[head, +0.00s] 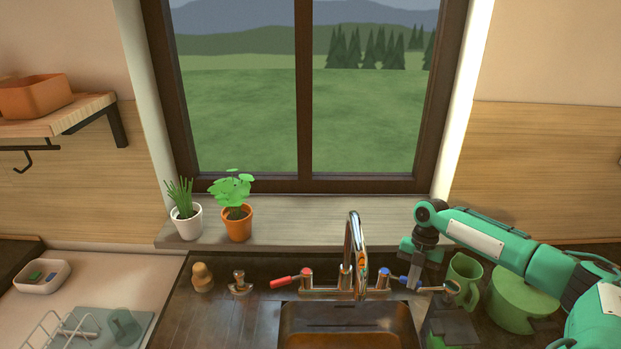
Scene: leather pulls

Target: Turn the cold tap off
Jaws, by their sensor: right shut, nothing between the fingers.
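The cold tap (384,273) has a blue lever that points to the right from its chrome valve, at the right end of the mixer. The hot tap (305,274) has a red lever that points left. The curved chrome spout (354,240) stands between them over the sink; I cannot tell whether water runs from it. My right gripper (414,282) is shut and empty, pointing down at the outer end of the blue lever. It is very close to the lever; I cannot tell whether they touch. My left gripper is not in view.
A green mug (464,272) and a green pot (522,303) stand right of my right gripper. A dark caddy (450,328) stands in front of it. The sink (346,319) lies below the spout. Potted plants (237,224) stand on the sill. The counter left of the sink is mostly clear.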

